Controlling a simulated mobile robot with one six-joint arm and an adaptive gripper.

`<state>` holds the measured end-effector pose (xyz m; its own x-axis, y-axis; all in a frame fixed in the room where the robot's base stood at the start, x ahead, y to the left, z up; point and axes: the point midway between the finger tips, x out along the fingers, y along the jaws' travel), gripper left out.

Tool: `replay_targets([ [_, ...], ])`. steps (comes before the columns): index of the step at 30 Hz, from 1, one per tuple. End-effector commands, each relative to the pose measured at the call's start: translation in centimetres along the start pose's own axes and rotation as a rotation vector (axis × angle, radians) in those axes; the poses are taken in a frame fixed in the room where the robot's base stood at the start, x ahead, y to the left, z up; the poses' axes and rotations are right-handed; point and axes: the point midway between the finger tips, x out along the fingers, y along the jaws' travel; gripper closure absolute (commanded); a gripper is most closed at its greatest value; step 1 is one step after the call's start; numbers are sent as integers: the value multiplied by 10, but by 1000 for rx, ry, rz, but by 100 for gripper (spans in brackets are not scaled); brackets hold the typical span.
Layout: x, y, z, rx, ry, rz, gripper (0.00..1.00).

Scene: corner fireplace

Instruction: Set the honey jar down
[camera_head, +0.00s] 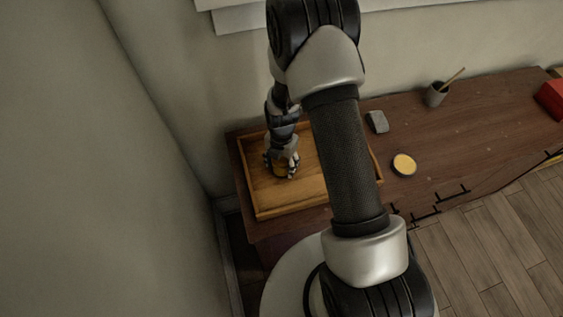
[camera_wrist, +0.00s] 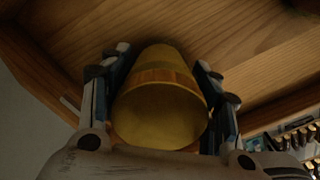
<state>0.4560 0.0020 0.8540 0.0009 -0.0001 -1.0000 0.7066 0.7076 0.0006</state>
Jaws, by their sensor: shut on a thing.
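The honey jar (camera_wrist: 160,105) is yellow with an orange-brown band, and it sits between the two fingers of my gripper (camera_wrist: 158,100) in the wrist view. My gripper is shut on it. In the head view my gripper (camera_head: 282,168) is inside the wooden tray (camera_head: 290,204), left of its middle, with a small part of the jar (camera_head: 280,172) showing below the fingers. The jar is low over the tray floor; I cannot tell whether it touches. The tray's wooden floor and rim (camera_wrist: 42,70) also show in the wrist view.
The tray stands on a dark wooden cabinet (camera_head: 440,130) close to the wall. Right of it are a small grey block (camera_head: 377,121), a round dish with a yellow top (camera_head: 404,164), a grey cup with a stick (camera_head: 437,95) and a red object (camera_head: 551,98). My arm hides part of the tray.

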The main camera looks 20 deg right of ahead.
Motion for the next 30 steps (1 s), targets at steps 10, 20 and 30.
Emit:
replay_targets([
  [10, 0, 0, 0, 0, 0, 0, 23],
  [20, -1, 0, 0, 0, 0, 0, 23],
  [30, -60, 1, 1, 0, -3, 3, 23],
])
